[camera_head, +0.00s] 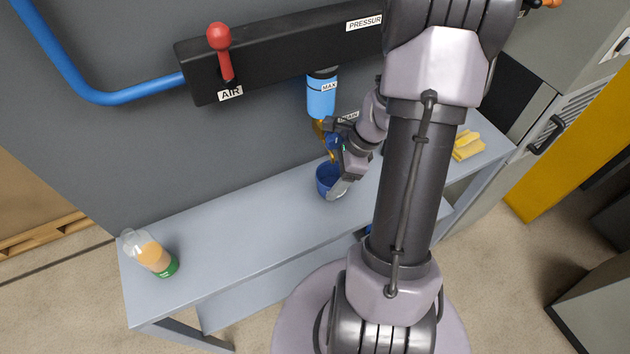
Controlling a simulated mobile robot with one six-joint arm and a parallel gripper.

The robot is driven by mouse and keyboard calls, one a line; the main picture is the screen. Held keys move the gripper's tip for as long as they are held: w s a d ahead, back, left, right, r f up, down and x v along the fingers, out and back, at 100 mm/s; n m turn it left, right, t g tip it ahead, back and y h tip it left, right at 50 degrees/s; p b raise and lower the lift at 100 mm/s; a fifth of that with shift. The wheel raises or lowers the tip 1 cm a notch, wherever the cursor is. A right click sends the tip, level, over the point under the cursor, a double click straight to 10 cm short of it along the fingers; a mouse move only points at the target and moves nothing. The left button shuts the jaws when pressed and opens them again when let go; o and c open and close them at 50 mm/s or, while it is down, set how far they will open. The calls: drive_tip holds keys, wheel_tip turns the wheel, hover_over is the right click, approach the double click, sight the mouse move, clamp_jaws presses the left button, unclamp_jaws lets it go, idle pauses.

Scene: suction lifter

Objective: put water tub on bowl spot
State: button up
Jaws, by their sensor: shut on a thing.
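A blue tub (324,181) is at the back of the grey bench, below the blue filter bowl (321,97) marked MAX. My gripper (338,184) reaches down from the right and is shut on the tub at its right side. The gripper hides part of the tub's rim and inside. I cannot tell whether the tub's base touches the bench or hangs just above it. A bowl spot on the bench cannot be made out; my arm covers much of that area.
The bench (235,235) is clear left of the tub up to a clear bottle with orange contents (152,256). A black panel (270,60) with a red AIR lever (220,48) overhangs the bench's back.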

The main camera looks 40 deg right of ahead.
drive_tip(key=shift+s+a+f, duration=0.15)
drive_tip(key=shift+s+f, duration=0.15)
drive_tip(key=shift+f, duration=0.45)
drive_tip(key=shift+w+d, duration=0.2)
drive_tip(key=shift+d, duration=0.1)
drive_tip(key=shift+a+f, duration=0.1)
drive_tip(key=shift+a, duration=0.1)
drive_tip(key=o, duration=1.4)
drive_tip(key=shift+d, duration=0.1)
drive_tip(key=shift+r+p, duration=0.25)
drive_tip(key=shift+p, duration=0.05)
drive_tip(key=p+v, duration=0.5)
drive_tip(key=v, duration=0.7)
drive_tip(key=shift+d, duration=0.1)
